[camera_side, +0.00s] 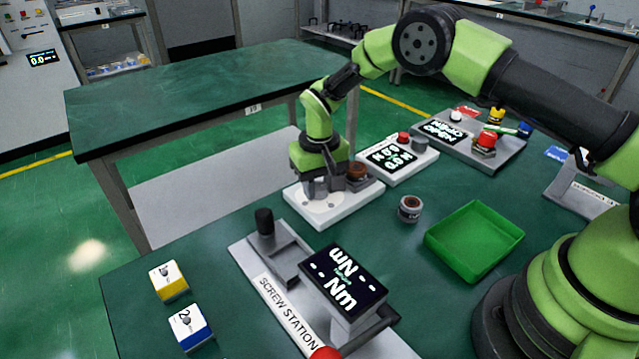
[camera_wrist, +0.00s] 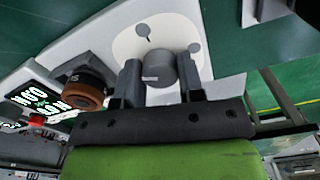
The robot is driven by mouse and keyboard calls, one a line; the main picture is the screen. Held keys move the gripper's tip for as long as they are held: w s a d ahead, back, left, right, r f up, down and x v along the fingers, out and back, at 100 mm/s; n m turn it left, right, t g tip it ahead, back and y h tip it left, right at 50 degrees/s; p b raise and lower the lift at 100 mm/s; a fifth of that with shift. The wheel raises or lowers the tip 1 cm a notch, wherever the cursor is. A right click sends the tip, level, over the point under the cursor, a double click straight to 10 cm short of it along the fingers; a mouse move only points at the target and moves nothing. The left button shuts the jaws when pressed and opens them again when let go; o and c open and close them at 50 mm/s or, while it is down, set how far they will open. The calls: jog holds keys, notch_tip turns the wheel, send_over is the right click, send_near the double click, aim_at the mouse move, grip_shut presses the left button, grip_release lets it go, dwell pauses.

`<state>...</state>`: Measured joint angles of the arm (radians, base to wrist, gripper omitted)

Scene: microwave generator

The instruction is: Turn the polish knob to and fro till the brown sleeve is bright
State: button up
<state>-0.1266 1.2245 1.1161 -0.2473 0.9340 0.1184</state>
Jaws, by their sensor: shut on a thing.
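The grey round polish knob (camera_wrist: 162,68) stands on the white base of the polish station, between my fingers in the wrist view. My gripper (camera_wrist: 157,82) is shut on it from both sides. In the side view my gripper (camera_side: 322,188) points down over the white base (camera_side: 345,203) and mostly hides the knob. The brown sleeve (camera_wrist: 84,94) sits on a dark holder beside the knob and looks dull brown. It also shows in the side view (camera_side: 357,170), just right of my gripper. A pale disc with dark marks surrounds the knob.
A grey and brown cylinder (camera_side: 410,208) stands right of the station, near an empty green tray (camera_side: 474,240). The screw station (camera_side: 290,312) is in front. A display unit (camera_side: 394,155) stands close behind. Two small boxes, yellow (camera_side: 169,281) and blue (camera_side: 190,328), are front left.

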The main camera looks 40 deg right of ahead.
aim_at(319, 186)
jog(key=o, duration=0.9)
notch_tip(319, 186, up, 10)
dwell(0.3)
